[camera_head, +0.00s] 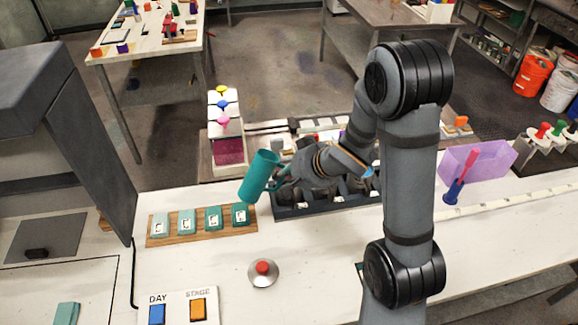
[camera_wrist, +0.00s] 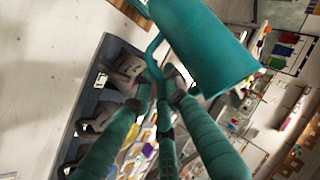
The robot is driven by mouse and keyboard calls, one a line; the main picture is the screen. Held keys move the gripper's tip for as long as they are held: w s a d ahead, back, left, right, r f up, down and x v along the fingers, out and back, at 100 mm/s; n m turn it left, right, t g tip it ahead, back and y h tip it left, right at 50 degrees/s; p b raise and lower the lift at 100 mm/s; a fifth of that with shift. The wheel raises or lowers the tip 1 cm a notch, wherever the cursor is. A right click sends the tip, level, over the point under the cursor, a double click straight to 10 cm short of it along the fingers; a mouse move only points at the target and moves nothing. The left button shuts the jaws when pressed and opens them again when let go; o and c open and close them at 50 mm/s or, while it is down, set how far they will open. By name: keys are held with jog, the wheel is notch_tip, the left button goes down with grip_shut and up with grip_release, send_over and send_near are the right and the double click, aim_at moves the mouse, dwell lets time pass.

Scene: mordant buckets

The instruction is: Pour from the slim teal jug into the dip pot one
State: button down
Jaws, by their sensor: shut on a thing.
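The slim teal jug (camera_head: 260,177) is held up in the air over the bench, leaning, with its upper end toward the right. My gripper (camera_head: 282,184) is shut on its handle, on the jug's right side. In the wrist view the jug (camera_wrist: 205,45) fills the top, and my gripper's fingers (camera_wrist: 165,88) close around its curved handle. A dark tray (camera_head: 290,212) with several compartments lies below and right of the jug, partly hidden by my arm. I cannot tell which vessel is dip pot one. No liquid stream shows.
A wooden strip (camera_head: 200,227) with several teal swatches lies below left of the jug. A red button on a round base (camera_head: 263,272) stands in front. A purple bin (camera_head: 478,163) stands right, and a box with coloured knobs (camera_head: 225,128) behind. The front bench is mostly clear.

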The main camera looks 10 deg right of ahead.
jog(key=shift+w+r, duration=0.1)
jog(key=shift+r, duration=0.1)
jog(key=shift+d+y+p, duration=0.2)
jog(key=shift+y+p, duration=0.1)
jog(key=shift+p, duration=0.15)
jog(key=shift+a+p, duration=0.1)
jog(key=shift+p, duration=0.2)
jog(key=shift+f+m+y, duration=0.25)
jog(key=shift+m+y, duration=0.05)
jog(key=shift+y, duration=0.1)
jog(key=shift+f, duration=0.15)
jog(key=shift+a+f, duration=0.1)
jog(key=shift+d+f+y, duration=0.15)
jog(key=shift+d+y, duration=0.05)
jog(key=shift+y, duration=0.2)
